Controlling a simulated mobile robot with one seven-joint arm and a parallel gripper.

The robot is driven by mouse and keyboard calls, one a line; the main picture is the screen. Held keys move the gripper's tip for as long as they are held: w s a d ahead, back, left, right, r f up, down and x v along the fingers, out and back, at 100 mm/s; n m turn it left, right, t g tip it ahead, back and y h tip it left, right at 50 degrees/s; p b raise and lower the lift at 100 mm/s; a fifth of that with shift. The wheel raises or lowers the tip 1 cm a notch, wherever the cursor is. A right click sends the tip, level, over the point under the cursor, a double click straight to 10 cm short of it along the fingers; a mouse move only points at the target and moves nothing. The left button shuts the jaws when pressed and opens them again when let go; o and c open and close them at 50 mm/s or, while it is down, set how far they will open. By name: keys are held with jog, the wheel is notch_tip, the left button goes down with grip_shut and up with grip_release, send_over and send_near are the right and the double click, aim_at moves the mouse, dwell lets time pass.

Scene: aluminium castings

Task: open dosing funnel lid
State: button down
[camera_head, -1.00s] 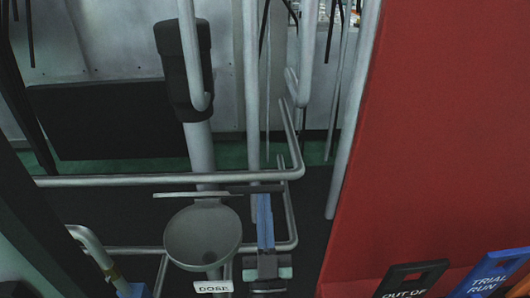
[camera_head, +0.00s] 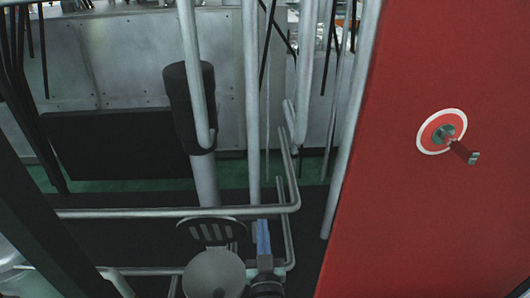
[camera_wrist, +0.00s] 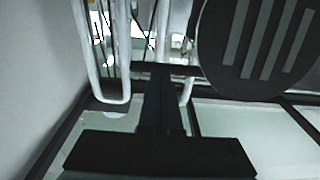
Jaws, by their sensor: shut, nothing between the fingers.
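The dosing funnel (camera_head: 213,275) is a grey round bowl at the bottom of the head view, its lower part cut off by the frame edge. Its lid (camera_head: 205,236) is a dark slotted disc, raised behind the bowl, with its slotted face visible. In the wrist view the lid (camera_wrist: 262,45) fills the upper right, with a dark bar running left from it. My gripper (camera_head: 262,222) points up beside the lid, right of the bowl. In the wrist view my gripper (camera_wrist: 161,72) is shut and empty, its tip at that bar; whether they touch is unclear.
Grey pipes (camera_head: 170,212) run across behind the funnel and upward above it. A black sleeve (camera_head: 190,108) surrounds one upright pipe. A red panel (camera_head: 440,220) with a round rotary switch (camera_head: 442,132) stands at right. A black plate (camera_head: 120,143) is at back left.

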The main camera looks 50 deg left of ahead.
aim_at(262, 216)
jog(key=shift+r+p+x, duration=0.2)
jog(key=shift+p+x, duration=0.2)
jog(key=shift+x, duration=0.5)
jog(key=shift+r+p+x, duration=0.2)
jog(key=shift+p+x, duration=0.15)
jog(key=shift+x, duration=0.55)
